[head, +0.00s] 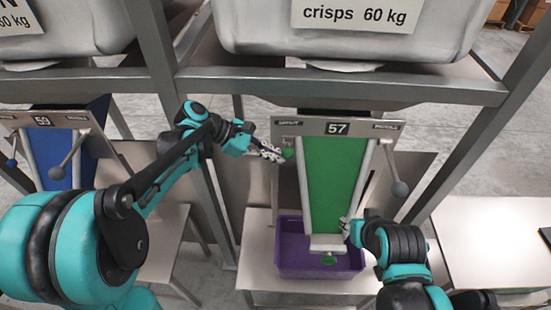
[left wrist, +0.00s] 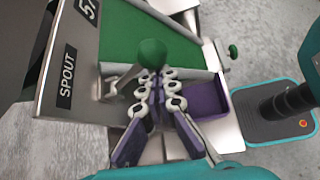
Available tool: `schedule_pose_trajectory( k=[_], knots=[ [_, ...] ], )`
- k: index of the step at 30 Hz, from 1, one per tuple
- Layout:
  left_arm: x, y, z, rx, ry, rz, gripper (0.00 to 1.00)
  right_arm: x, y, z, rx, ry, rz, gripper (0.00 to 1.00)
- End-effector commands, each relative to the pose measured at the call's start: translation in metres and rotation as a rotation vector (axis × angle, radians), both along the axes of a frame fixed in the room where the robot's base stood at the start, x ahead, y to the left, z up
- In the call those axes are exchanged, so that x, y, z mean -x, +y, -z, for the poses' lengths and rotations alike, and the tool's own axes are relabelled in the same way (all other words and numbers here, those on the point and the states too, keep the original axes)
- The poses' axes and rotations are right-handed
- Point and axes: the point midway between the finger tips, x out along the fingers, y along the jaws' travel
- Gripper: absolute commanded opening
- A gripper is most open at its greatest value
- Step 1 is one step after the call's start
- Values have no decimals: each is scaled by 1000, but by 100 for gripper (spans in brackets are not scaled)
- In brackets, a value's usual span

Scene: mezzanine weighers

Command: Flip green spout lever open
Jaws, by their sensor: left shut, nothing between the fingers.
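The green spout lever knob (head: 288,153) is a small ball on the left side of the green chute (head: 334,185) of station 57. In the left wrist view the green knob (left wrist: 152,52) is on a short metal arm beside the SPOUT label (left wrist: 67,76). My left gripper (head: 276,155) is at the knob, its fingers shut with nothing between them. In the left wrist view the fingertips (left wrist: 155,75) are just below the knob; I cannot tell whether they touch it. My right gripper (head: 347,228) is beside the chute's lower end, partly hidden by its own arm.
A grey-ball lever (head: 399,188) hangs on the chute's right. A purple bin (head: 290,262) stands under the chute, near a lower green knob (head: 328,260). Frame posts surround the station. Station 59 with a blue chute (head: 68,160) is at left.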

Motion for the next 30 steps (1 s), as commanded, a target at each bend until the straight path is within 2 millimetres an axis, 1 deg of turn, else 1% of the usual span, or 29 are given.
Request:
schedule_pose_trajectory(
  k=[7, 23, 26, 29, 30],
  knots=[
    [-3, 0, -5, 0, -1, 0, 0, 0, 0, -2, 0, 0, 0, 36],
    [-3, 0, -5, 1, -1, 0, 0, 0, 0, -1, 0, 0, 0, 36],
    [-3, 1, 2, 1, -1, 0, 0, 0, 0, 4, 0, 0, 0, 36],
    [-4, 2, 16, 0, -1, 1, 0, 0, 0, 16, 0, 0, 0, 36],
    [-4, 3, 24, 0, -1, 1, 0, 0, 0, 22, 0, 0, 0, 36]
  ],
)
